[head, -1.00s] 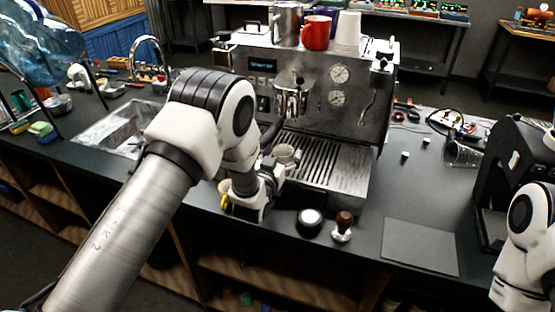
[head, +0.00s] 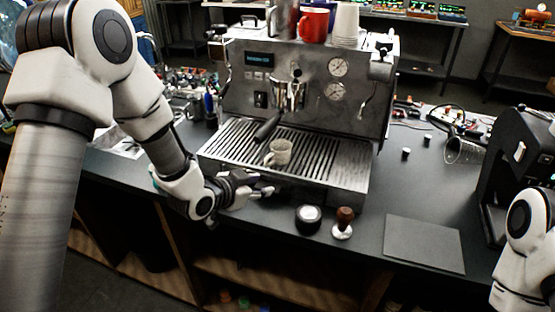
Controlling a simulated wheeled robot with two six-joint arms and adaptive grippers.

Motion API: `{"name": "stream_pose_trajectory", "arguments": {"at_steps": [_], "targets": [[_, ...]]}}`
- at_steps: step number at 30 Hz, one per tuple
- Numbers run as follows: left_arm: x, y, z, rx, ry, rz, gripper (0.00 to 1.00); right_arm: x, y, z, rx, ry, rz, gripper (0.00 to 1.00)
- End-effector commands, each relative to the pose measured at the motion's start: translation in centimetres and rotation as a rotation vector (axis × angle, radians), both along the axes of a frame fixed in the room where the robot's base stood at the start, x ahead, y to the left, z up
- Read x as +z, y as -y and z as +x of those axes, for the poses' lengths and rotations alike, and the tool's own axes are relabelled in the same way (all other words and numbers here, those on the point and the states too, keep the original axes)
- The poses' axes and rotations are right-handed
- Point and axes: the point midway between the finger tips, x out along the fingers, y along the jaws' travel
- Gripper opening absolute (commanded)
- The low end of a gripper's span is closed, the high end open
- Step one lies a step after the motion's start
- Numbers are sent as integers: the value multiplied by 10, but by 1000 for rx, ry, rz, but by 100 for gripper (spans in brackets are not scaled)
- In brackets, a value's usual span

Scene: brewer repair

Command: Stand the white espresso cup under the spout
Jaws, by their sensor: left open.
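The white espresso cup (head: 279,152) stands upright on the slatted drip tray (head: 230,139) of the steel espresso machine (head: 300,75). It is below and a little in front of the group head and spout (head: 289,93), near the black portafilter handle (head: 267,129). My left gripper (head: 268,190) is open and empty at the front edge of the machine, apart from the cup and nearer to me. Only part of my right arm shows at the right edge; its gripper is out of view.
A round black-and-silver piece (head: 308,217) and a wooden-handled tamper (head: 344,222) stand on the front counter. A dark mat (head: 424,243) lies to their right. A black machine (head: 513,165) stands at the right. A red mug (head: 314,24) and stacked white cups sit on top.

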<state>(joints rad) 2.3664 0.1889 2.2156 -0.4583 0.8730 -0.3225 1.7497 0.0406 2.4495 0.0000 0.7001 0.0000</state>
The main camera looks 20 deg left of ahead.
Motion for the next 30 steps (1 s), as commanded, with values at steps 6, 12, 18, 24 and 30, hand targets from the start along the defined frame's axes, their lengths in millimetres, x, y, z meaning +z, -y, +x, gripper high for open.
{"name": "stream_pose_trajectory", "arguments": {"at_steps": [6,12,18,24,30], "targets": [[53,-22,24,52,106,-75,42,1,0,0,1,0,0,84],[43,-14,48,52,105,-76,42,13,0,0,0,0,0,84],[29,-6,79,52,105,-76,42,28,0,0,1,0,0,84],[24,-4,84,53,106,-78,42,27,0,0,1,0,0,84],[24,-4,84,54,106,-79,0,27,0,0,1,0,0,84]]}}
